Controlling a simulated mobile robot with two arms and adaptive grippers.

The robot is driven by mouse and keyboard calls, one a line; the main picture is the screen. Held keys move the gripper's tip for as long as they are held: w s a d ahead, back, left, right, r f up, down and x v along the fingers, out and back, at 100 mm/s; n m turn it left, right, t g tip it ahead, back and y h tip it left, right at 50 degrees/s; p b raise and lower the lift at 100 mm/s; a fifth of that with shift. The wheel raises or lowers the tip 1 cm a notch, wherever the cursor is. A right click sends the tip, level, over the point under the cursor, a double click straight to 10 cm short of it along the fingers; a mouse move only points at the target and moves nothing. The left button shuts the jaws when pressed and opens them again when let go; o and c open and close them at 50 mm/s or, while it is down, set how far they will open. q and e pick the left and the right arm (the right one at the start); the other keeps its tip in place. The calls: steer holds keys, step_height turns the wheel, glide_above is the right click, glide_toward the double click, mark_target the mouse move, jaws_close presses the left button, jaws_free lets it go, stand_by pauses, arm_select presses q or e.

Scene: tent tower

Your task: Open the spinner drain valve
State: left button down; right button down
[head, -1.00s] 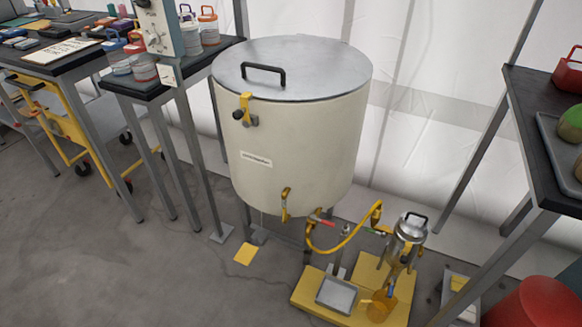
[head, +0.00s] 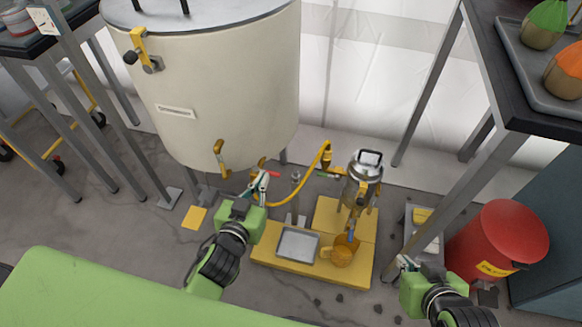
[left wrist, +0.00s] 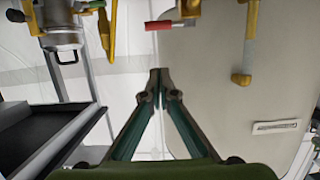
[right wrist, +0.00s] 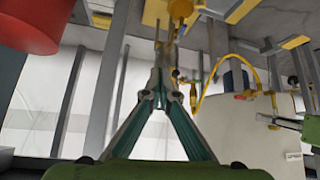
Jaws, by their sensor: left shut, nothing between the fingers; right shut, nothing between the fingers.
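The spinner is a large cream drum (head: 225,95) with a steel lid, at upper left in the head view. A valve with a red handle (head: 273,174) sits low at its front, where a yellow hose begins. The red handle also shows at the top of the left wrist view (left wrist: 165,25). My left gripper (head: 264,182) is shut and empty, its tips close to the valve in the head view; the left wrist view shows them apart from the handle. My right gripper (head: 404,262) is shut and empty at lower right, away from the valve.
A yellow hose (head: 310,177) runs to a steel canister (head: 363,178) above a yellow platform (head: 272,262) holding a grey tray (head: 297,244) and an orange jug (head: 342,252). A red bin (head: 497,236) and a table (head: 516,78) stand at right.

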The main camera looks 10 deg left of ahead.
arm_select(q)
steer(key=shift+r, duration=0.25)
arm_select(e)
steer(key=shift+r, duration=0.15)
